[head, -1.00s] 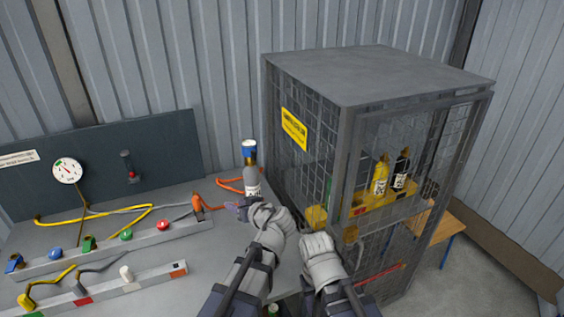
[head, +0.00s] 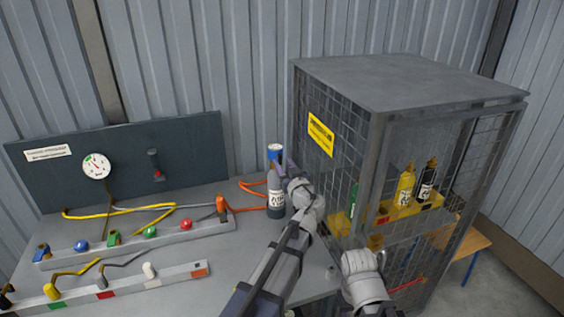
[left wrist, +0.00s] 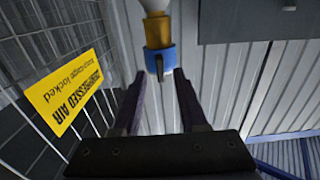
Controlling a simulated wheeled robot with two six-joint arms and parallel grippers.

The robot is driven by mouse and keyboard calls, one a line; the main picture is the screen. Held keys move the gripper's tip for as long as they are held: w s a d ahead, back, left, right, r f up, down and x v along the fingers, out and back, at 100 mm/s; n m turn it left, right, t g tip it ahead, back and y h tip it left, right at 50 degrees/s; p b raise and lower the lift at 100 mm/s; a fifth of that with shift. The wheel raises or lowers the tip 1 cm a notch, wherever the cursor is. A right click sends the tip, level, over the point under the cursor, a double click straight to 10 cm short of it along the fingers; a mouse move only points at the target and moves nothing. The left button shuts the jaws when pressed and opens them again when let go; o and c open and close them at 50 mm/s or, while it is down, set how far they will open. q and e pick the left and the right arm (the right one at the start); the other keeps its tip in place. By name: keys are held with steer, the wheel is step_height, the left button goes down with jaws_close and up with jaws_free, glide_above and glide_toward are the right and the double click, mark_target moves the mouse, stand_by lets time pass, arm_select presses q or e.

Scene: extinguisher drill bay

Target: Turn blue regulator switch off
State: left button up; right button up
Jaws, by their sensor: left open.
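A grey bottle (head: 275,196) with a white label stands upright at the table's right end. The blue regulator (head: 275,153) is on its top. In the left wrist view the blue regulator (left wrist: 160,60) shows as a collar with a small dark lever (left wrist: 159,68). My left gripper (head: 290,166) is open beside the bottle's top. In the wrist view its two dark fingers (left wrist: 160,76) stand on either side of the regulator in the picture; I cannot tell contact. My right arm is low at the right; its wrist shows, but its fingers are not clear.
A mesh cage (head: 405,80) with a yellow sign (head: 320,134) stands close right of the bottle, holding yellow and black bottles. An orange hose (head: 252,190) lies by the bottle. Rails with coloured valves (head: 150,232) and a gauge panel (head: 190,150) are at the left.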

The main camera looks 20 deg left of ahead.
arm_select(q)
steer(key=shift+x, duration=1.1)
jaws_close()
